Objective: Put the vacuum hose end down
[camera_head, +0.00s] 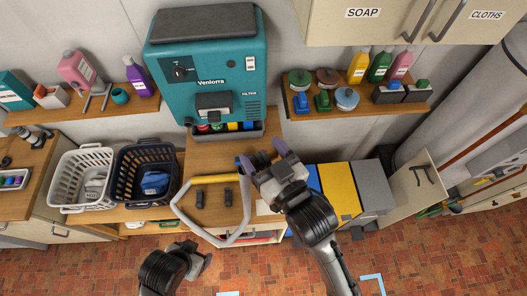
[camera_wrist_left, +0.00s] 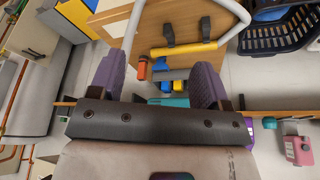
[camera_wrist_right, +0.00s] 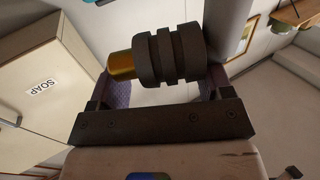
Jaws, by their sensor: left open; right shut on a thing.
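The pale grey vacuum hose (camera_head: 232,240) loops over the front of the wooden worktop, and it also shows in the left wrist view (camera_wrist_left: 236,10). A yellow tube (camera_head: 216,179) lies near the loop. My right gripper (camera_head: 262,155) is above the worktop below the teal machine. It is shut on the hose end (camera_wrist_right: 170,56), a dark ribbed cuff with a golden tip in the right wrist view. Two dark blocks (camera_head: 199,198) stand on the worktop inside the loop. My left gripper (camera_head: 198,256) is open and empty, in front of the worktop.
The teal machine (camera_head: 215,65) stands at the back, with coloured items in its tray. White (camera_head: 80,205) and dark (camera_head: 133,200) laundry baskets stand to the left. Yellow and grey boxes (camera_head: 341,195) are at the right. Bottle shelves (camera_head: 300,118) flank the machine.

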